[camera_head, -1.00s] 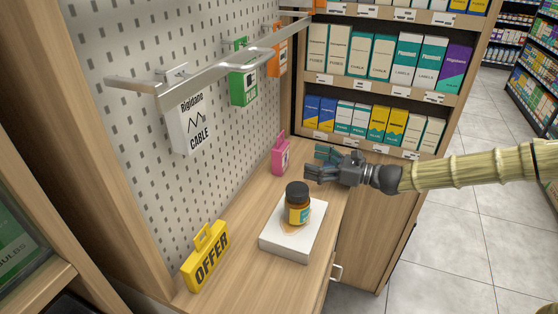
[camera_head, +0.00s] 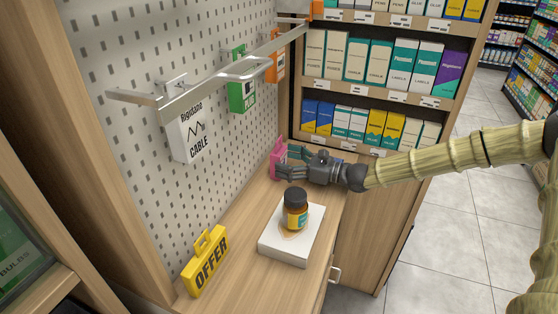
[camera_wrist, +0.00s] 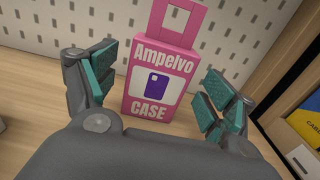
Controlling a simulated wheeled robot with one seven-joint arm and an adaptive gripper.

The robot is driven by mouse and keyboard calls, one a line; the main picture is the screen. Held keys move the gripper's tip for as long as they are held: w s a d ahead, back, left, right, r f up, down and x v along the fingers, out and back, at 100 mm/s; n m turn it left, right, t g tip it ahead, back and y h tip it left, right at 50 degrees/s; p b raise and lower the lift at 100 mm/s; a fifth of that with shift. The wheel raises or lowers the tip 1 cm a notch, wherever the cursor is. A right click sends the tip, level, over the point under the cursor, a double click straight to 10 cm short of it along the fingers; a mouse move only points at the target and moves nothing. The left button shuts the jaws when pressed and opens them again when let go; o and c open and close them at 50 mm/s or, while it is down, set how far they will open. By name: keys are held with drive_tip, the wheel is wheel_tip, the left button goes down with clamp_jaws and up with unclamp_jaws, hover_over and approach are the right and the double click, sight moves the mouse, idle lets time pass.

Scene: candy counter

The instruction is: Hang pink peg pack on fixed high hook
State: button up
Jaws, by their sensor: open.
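The pink peg pack (camera_wrist: 158,80) stands upright on the wooden counter, close to the pegboard, with its hang loop on top. In the head view only part of the pink pack (camera_head: 275,157) shows, the rest hidden behind my gripper (camera_head: 284,163). In the wrist view my gripper (camera_wrist: 153,93) is open, with one teal-padded finger on each side of the pack and gaps at both sides. A long metal rail (camera_head: 235,67) with a bent bar is fixed high on the pegboard. A white cable pack (camera_head: 193,132), a green pack (camera_head: 242,80) and an orange pack (camera_head: 275,65) hang at the board.
A brown bottle (camera_head: 295,208) stands on a white block (camera_head: 270,241) in front of my arm. Shelves of boxes (camera_head: 372,62) rise behind. The counter between sign and pack is clear.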

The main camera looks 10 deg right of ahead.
drive_tip(key=shift+x, duration=1.25)
